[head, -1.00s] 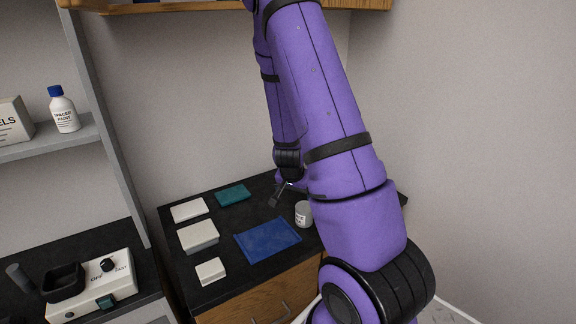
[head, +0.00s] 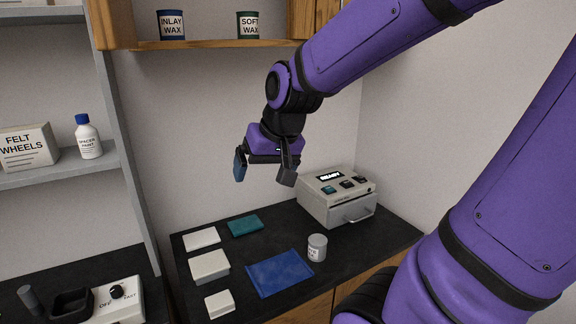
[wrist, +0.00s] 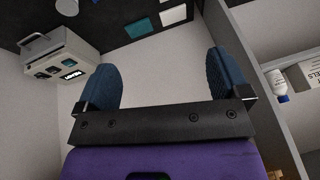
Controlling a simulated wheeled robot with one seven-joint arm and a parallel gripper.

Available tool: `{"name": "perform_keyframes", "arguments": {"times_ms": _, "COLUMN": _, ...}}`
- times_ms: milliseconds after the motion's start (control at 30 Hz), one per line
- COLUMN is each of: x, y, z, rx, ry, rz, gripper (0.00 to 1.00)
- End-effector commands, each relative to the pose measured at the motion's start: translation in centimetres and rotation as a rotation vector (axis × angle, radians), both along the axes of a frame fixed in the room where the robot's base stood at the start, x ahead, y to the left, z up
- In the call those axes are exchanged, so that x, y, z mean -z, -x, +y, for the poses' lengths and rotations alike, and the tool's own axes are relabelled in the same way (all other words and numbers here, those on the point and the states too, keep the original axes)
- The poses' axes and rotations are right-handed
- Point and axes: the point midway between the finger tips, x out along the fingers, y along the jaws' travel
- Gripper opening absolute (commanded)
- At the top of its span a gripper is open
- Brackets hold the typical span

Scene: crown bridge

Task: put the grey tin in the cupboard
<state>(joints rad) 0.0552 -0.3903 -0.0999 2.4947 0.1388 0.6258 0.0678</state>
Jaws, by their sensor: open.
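A small grey tin (head: 317,247) with a white label stands upright on the black counter, right of a blue cloth. In the wrist view a pale round thing at the top edge (wrist: 67,6) looks like the same tin. My gripper (head: 264,181) hangs above the counter, up and left of the tin, well apart from it. Its jaws are open and empty; they also show in the wrist view (wrist: 166,80). The wooden cupboard (head: 215,44) is at the top, open in front where seen, with a blue INLAY WAX tin (head: 171,24) and a green SOFT WAX tin (head: 248,25) on its board.
A beige machine (head: 336,197) with a lit display stands at the counter's back right. The blue cloth (head: 280,273), a teal block (head: 245,226) and several white blocks (head: 209,265) lie on the counter. A grey shelf upright (head: 128,150) bounds the left.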

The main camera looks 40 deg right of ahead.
Motion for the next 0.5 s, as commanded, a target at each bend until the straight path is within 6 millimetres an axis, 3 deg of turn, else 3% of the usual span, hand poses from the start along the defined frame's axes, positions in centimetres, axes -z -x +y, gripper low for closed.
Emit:
{"name": "perform_keyframes", "arguments": {"times_ms": 100, "x": -2.3, "y": 3.1, "z": 1.6, "rx": -0.094, "ry": 0.046, "rz": -0.023, "gripper": 0.94}}
{"name": "perform_keyframes", "arguments": {"times_ms": 300, "x": -4.6, "y": 7.9, "z": 3.1, "rx": -0.214, "ry": 0.131, "rz": -0.039, "gripper": 0.94}}
{"name": "perform_keyframes", "arguments": {"times_ms": 500, "x": -5.4, "y": 10.5, "z": 3.7, "rx": -0.268, "ry": 0.182, "rz": -0.043, "gripper": 0.94}}
